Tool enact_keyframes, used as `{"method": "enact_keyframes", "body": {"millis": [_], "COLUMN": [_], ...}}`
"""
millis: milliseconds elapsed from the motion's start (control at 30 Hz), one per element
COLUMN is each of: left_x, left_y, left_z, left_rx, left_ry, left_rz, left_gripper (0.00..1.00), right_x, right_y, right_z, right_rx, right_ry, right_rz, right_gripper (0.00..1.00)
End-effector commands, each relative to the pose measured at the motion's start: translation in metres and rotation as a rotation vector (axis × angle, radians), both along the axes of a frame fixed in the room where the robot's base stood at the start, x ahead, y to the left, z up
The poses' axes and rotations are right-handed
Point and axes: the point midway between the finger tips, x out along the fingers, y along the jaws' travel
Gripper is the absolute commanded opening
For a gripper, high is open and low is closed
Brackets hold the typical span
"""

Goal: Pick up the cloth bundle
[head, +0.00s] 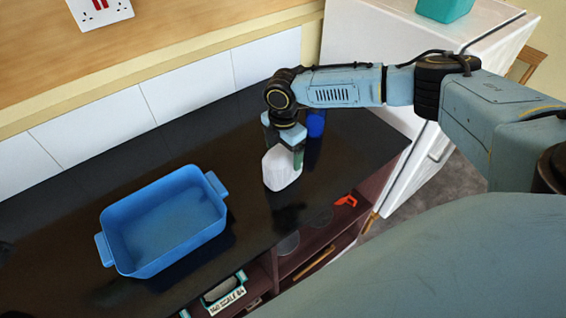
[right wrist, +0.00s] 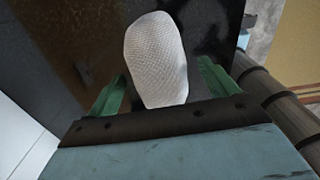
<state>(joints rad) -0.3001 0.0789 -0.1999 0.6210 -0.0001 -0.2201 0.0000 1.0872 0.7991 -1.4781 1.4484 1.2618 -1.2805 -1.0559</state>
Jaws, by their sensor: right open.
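The cloth bundle (head: 281,168) is a white, rounded, textured lump on the dark countertop, right of centre in the head view. In the right wrist view the cloth bundle (right wrist: 157,58) shows its woven surface between two green fingers. My right gripper (head: 284,150) is directly above the bundle and points down, its fingers on either side of its upper part. In the right wrist view my right gripper (right wrist: 160,92) is open, with a gap visible between the bundle and each finger. The left gripper is in neither view.
A blue tray (head: 218,184) with handles sits left of the bundle. A dark blue object (head: 316,123) stands close behind the gripper. An orange object (head: 346,200) lies near the counter's front edge. A white cabinet (head: 350,40) stands at the right. Open shelves are below the counter.

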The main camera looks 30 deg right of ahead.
Motion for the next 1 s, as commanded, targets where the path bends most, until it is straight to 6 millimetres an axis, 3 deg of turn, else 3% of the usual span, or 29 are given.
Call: {"method": "enact_keyframes", "body": {"millis": [200, 433, 833, 1000], "left_x": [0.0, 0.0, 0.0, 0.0], "left_y": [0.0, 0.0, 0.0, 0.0], "left_z": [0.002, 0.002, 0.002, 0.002], "left_rx": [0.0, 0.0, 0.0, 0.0], "left_ry": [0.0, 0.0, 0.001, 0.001], "left_rz": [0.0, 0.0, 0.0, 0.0], "left_gripper": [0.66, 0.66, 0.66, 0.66], "right_x": [0.0, 0.0, 0.0, 0.0], "right_y": [0.001, 0.001, 0.0, 0.0], "right_z": [-0.023, -0.025, -0.024, -0.024], "right_rx": [0.0, 0.0, 0.0, 0.001], "right_ry": [-0.001, -0.001, -0.001, -0.002], "right_rz": [0.0, 0.001, 0.0, 0.0], "right_gripper": [0.85, 0.85, 0.35, 0.35]}}
